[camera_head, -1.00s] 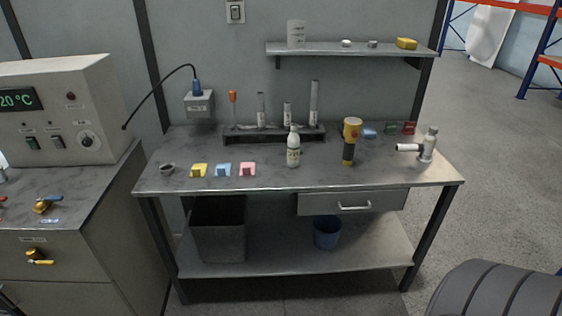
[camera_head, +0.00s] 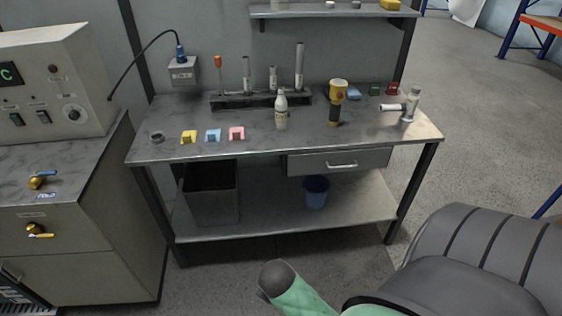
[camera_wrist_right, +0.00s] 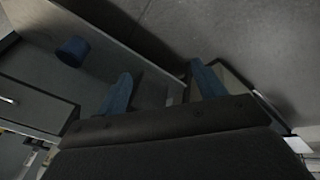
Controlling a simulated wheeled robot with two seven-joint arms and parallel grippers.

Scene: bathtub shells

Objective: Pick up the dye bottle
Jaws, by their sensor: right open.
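A white bottle (camera_head: 281,112) with a narrow neck and a pale label, which looks like the dye bottle, stands upright on the workbench (camera_head: 180,118), just in front of the tool rack. My right gripper (camera_wrist_right: 162,88) shows in the right wrist view with two blue fingers spread apart and nothing between them. It faces the area below the bench top, and the bottle is not seen in that view. A green arm part of mine with a dark end shows at the bottom of the head view, well short of the bench. My left gripper is not in view.
A yellow-black flashlight (camera_head: 336,102) stands right of the bottle. Yellow, blue and pink clips (camera_head: 236,133) lie to its left. The rack (camera_head: 260,101) is behind. A drawer (camera_head: 338,161), a dark bin (camera_head: 211,195) and a blue bucket (camera_head: 316,191) are below the top.

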